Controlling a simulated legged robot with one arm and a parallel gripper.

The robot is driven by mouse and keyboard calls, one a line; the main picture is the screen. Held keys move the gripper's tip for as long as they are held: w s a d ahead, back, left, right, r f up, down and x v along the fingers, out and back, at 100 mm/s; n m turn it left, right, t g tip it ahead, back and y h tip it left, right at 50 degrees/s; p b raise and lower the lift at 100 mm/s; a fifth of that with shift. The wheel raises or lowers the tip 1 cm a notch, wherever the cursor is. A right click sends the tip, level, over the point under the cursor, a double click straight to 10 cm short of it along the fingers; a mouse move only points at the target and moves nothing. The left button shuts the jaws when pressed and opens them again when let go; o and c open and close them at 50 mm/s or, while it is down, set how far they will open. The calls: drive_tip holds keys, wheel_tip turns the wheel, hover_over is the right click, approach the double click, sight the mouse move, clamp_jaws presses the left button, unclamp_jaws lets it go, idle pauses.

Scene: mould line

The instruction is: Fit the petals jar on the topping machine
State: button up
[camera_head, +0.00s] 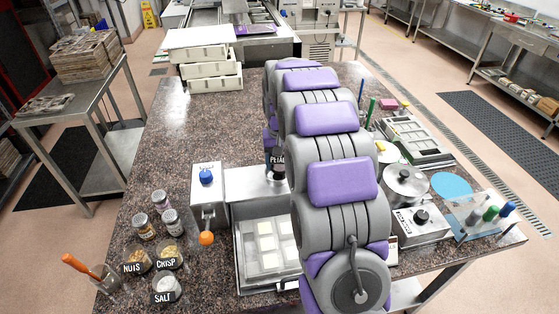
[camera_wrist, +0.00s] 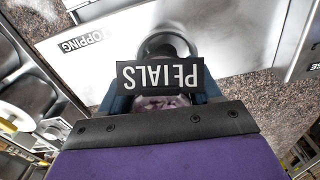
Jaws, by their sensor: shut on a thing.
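The petals jar (camera_wrist: 160,75) has a black label reading PETALS, upside down in the wrist view, and pinkish contents. My gripper (camera_wrist: 166,100) is shut on it, with a dark blue finger on each side. In the head view the jar's label (camera_head: 278,161) shows partly beside my arm, above the topping machine's metal top (camera_head: 246,183). The topping machine (camera_wrist: 115,40) bears a TOPPING label. A round grey metal ring (camera_wrist: 168,42) shows just beyond the jar. I cannot tell whether the jar touches or sits in it. My arm hides much of the machine's right side.
A control box with blue knob (camera_head: 207,178) and orange-ball lever (camera_head: 206,238) stands at the machine's left. A mould tray (camera_head: 265,250) lies in front. Several topping jars (camera_head: 150,240) stand at left. Pots and tools crowd the right. The counter's back left (camera_head: 190,120) is clear.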

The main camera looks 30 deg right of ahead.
drive_tip(key=shift+a+r, duration=0.15)
drive_tip(key=shift+a, duration=0.8)
drive_tip(key=shift+s+d, duration=0.2)
drive_tip(key=shift+d, duration=0.05)
drive_tip(key=shift+a, duration=0.5)
drive_tip(key=shift+d, duration=0.1)
drive_tip(key=shift+d+p, duration=0.4)
drive_tip(key=shift+d, duration=0.15)
drive_tip(key=shift+d, duration=0.2)
drive_tip(key=shift+f, duration=0.25)
